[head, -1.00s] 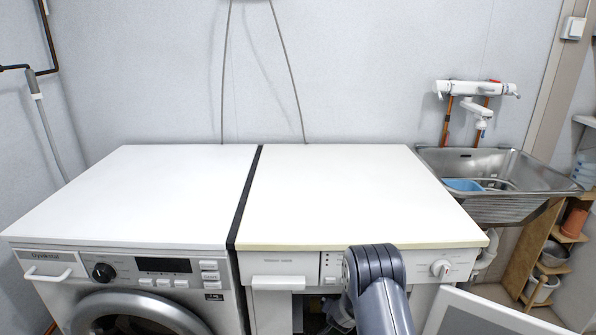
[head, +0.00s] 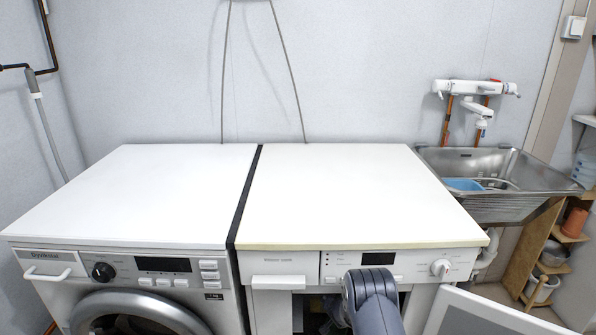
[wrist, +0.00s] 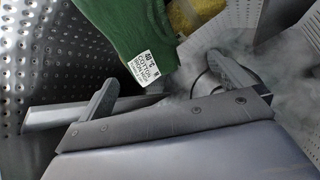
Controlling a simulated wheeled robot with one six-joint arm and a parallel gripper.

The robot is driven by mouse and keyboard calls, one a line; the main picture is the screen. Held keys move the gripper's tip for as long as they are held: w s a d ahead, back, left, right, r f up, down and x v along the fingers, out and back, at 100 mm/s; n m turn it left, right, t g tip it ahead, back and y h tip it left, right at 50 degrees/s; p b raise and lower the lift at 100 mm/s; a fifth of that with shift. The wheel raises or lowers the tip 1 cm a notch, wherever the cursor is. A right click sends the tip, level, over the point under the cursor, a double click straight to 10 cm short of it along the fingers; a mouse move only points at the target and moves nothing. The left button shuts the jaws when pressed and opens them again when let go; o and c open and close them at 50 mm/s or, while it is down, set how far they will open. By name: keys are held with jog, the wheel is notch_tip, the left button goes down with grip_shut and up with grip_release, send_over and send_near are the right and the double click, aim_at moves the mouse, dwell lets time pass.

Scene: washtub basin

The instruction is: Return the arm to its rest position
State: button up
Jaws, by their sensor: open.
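My gripper (wrist: 165,88) shows in the wrist view with its two fingers spread apart, open. It is inside a metal drum with perforated walls (wrist: 40,45). A green cloth (wrist: 125,30) with a white printed label hangs just beyond the fingers, and I cannot tell whether it touches them. In the head view my arm reaches down at the front of the right-hand machine (head: 285,262), and my gripper is hidden there.
The right-hand machine's door (head: 490,315) stands open to the right of my arm. A washing machine (head: 130,265) stands at the left. Both white tops are clear. A metal sink (head: 525,170) with a blue basin (head: 463,185) is at the right.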

jog(key=shift+s+f+b, duration=0.1)
jog(key=shift+s+b, duration=1.55)
jog(key=shift+b, duration=1.4)
jog(key=s+b, duration=1.4)
jog(key=s, duration=0.3)
jog(key=shift+s+r, duration=0.2)
jog(key=shift+s, duration=0.1)
